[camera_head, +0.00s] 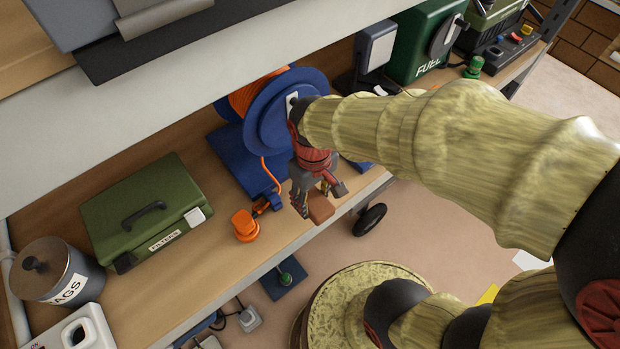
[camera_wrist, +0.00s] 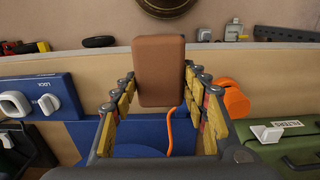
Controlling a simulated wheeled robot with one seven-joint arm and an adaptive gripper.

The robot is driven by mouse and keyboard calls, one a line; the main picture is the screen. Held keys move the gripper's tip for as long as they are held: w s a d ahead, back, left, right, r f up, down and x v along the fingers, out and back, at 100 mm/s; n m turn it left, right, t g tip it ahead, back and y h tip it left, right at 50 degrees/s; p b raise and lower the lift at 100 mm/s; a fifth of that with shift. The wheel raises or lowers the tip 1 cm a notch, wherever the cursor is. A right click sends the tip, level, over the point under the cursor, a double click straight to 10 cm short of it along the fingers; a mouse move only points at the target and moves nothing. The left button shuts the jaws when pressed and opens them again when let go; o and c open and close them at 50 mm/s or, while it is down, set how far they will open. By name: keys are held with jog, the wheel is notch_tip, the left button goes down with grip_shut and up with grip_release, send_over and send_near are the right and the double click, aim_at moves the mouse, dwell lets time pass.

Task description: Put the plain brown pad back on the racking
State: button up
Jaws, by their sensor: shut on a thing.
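The plain brown pad (camera_head: 320,208) is a small brown block with rounded edges. My gripper (camera_head: 316,196) is shut on it, with the fingers on either side. In the wrist view the pad (camera_wrist: 159,70) stands out between the fingertips (camera_wrist: 160,88). The racking's wooden shelf (camera_head: 215,268) runs under the gripper, and the pad is over or close to its front edge. I cannot tell whether the pad touches the board. The fingers partly hide the pad in the head view.
A blue cable reel (camera_head: 270,112) stands just behind the gripper, with an orange plug (camera_head: 245,226) on its cable to the left. A green case (camera_head: 140,212) and a bags tin (camera_head: 55,272) are further left. Bare board lies between plug and case. An upper shelf (camera_head: 190,75) overhangs.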

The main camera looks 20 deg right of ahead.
jog(key=w+d+f, duration=0.1)
jog(key=w+f, duration=0.1)
jog(key=w, duration=0.1)
jog(key=w+d+f+b, duration=0.1)
jog(key=w+f, duration=0.2)
jog(key=w+d+f+b, duration=0.1)
jog(key=w+d+f, duration=0.1)
jog(key=w+f, duration=0.1)
jog(key=shift+w+d+f, duration=0.1)
jog(key=shift+w+f, duration=0.05)
jog(key=shift+w, duration=0.4)
jog(key=shift+w+d+f, duration=0.1)
jog(key=shift+w+f, duration=0.1)
jog(key=shift+f, duration=0.1)
notch_tip(320, 180, down, 3)
jog(key=shift+w+f+b, duration=0.1)
jog(key=shift+b, duration=0.35)
jog(key=o, duration=1.1)
